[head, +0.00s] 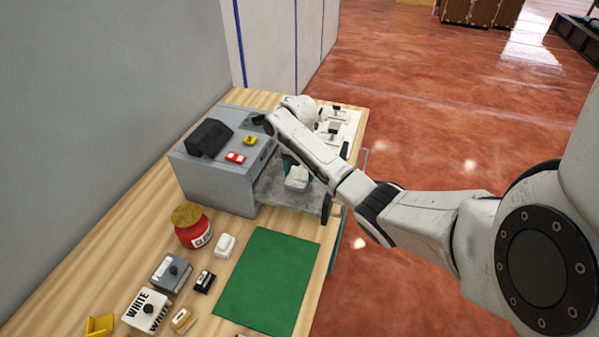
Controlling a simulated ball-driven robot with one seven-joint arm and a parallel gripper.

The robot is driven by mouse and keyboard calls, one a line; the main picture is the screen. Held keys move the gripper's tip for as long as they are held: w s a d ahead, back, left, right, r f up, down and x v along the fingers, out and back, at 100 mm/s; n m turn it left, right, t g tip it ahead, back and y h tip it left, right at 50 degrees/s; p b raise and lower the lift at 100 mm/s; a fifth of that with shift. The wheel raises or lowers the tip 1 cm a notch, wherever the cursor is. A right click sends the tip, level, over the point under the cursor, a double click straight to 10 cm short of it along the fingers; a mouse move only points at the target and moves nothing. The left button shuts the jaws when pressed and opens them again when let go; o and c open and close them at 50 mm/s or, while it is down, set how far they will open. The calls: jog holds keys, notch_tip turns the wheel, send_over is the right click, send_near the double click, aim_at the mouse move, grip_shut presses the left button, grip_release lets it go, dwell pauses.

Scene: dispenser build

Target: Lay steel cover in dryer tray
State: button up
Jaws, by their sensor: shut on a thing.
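The dryer is a grey box (218,165) at the back of the wooden table. Its tray (272,194) is a flat grey shelf sticking out from the dryer's right side. My gripper (291,165) is over the tray, pointing down and partly hidden by my own arm. It is shut on a small pale thing (297,180), which looks like the steel cover. The cover is low over the tray; whether it touches the tray cannot be told. The fingertips are too small to see clearly.
Red (235,157) and yellow (249,140) buttons sit on the dryer. In front are a red jar (193,228), a green mat (267,280), a grey box with a knob (170,273) and a white labelled box (147,311). White fixtures (342,122) stand behind the tray.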

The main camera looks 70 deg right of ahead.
aim_at(300, 174)
jog(key=shift+f, duration=0.55)
jog(key=shift+f, duration=0.2)
jog(key=o, duration=1.1)
jog(key=shift+r, duration=0.1)
notch_tip(300, 174, up, 12)
jog(key=shift+r, duration=0.15)
